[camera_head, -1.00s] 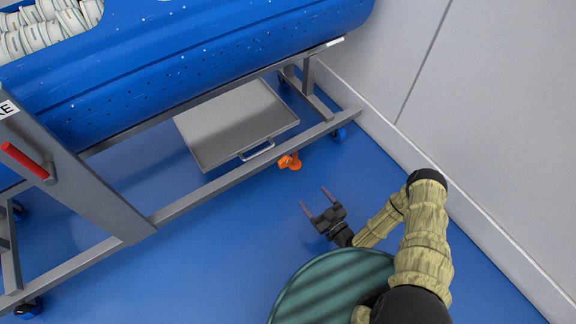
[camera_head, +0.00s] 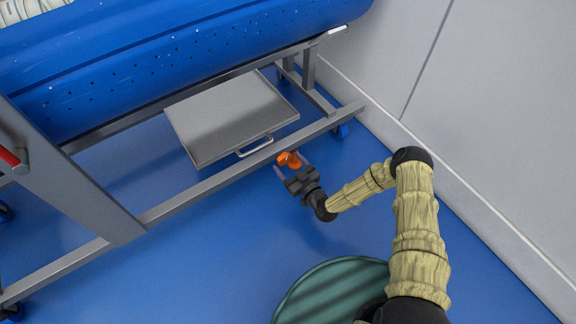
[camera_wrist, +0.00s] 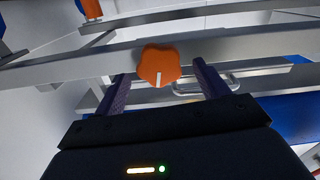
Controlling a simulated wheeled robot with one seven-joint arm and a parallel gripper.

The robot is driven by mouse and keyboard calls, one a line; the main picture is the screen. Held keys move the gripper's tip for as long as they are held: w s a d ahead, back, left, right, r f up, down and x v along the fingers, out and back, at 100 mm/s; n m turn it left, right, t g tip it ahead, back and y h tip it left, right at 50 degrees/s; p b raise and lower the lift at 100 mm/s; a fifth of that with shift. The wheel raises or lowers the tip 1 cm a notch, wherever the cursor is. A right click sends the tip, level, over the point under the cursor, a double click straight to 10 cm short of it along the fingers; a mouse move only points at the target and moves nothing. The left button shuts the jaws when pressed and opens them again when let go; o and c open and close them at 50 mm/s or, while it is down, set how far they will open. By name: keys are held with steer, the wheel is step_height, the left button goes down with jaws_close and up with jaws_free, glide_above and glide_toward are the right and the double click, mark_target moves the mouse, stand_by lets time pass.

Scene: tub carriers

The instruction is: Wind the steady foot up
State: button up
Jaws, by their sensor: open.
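The steady foot's orange knob (camera_head: 289,159) sits at the lower frame rail of the blue tub's carrier. In the wrist view the lobed orange knob (camera_wrist: 159,65) has a white mark at its lower edge and lies in front of the grey rail. My gripper (camera_head: 291,171) is open, with its fingers pointing at the rail and the knob near the fingertips. In the wrist view my gripper's fingers (camera_wrist: 160,78) stand on either side of the knob, with space at both sides. I cannot tell how deep the knob is between them. The foot below the knob is hidden.
A grey tray (camera_head: 232,116) with a handle lies behind the lower rail (camera_head: 205,191). The blue tub (camera_head: 180,75) hangs above. A red lever (camera_head: 10,157) is on the left post. A white wall (camera_head: 480,110) closes the right.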

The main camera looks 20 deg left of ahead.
steer(key=shift+x, duration=0.8)
steer(key=c, duration=1)
